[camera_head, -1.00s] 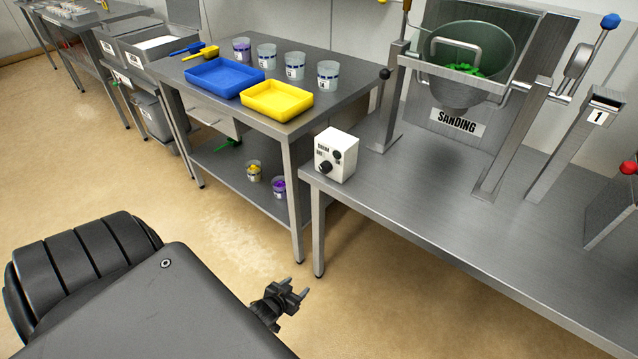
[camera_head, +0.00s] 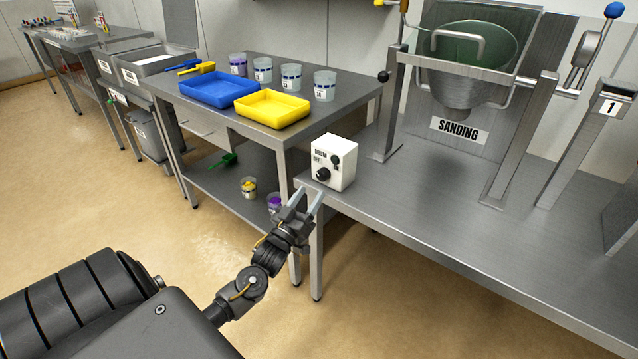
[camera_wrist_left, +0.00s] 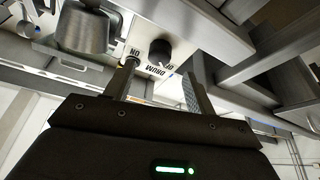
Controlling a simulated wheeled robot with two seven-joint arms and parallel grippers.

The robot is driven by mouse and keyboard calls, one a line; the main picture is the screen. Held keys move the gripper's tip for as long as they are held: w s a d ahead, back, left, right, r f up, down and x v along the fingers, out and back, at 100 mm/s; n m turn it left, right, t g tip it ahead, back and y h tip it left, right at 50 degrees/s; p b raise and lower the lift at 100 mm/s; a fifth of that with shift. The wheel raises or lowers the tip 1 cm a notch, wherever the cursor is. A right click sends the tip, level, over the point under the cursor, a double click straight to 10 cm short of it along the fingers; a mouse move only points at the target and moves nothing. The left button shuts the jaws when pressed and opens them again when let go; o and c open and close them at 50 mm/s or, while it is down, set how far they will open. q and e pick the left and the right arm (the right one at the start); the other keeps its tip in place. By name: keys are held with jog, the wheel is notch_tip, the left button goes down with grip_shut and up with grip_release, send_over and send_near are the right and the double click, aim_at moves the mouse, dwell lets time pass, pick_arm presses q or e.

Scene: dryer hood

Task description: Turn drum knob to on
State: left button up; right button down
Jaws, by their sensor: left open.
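The white drum control box (camera_head: 334,163) stands on the left front corner of the steel table. Its front carries a black drum knob (camera_head: 323,174) with OFF and ON lettering, and a smaller black part at upper right. In the left wrist view the drum knob (camera_wrist_left: 160,50) shows upside down, between and beyond the fingers. My left gripper (camera_head: 307,198) is open and empty, just below and in front of the box, its fingers pointing up toward the knob. The left wrist view shows the left gripper's fingers (camera_wrist_left: 158,82) apart. Contact with the knob is not visible. My right gripper is not in view.
A second table at left carries a blue tray (camera_head: 222,90), a yellow tray (camera_head: 272,108) and several cups. The steel surface right of the box is clear.

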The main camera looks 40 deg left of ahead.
aim_at(320, 179)
pick_arm(q)
jog(key=shift+x, duration=2.8)
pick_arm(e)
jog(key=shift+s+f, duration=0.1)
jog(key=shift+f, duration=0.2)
pick_arm(q)
jog(key=shift+c, duration=0.4)
jog(key=c, duration=0.9)
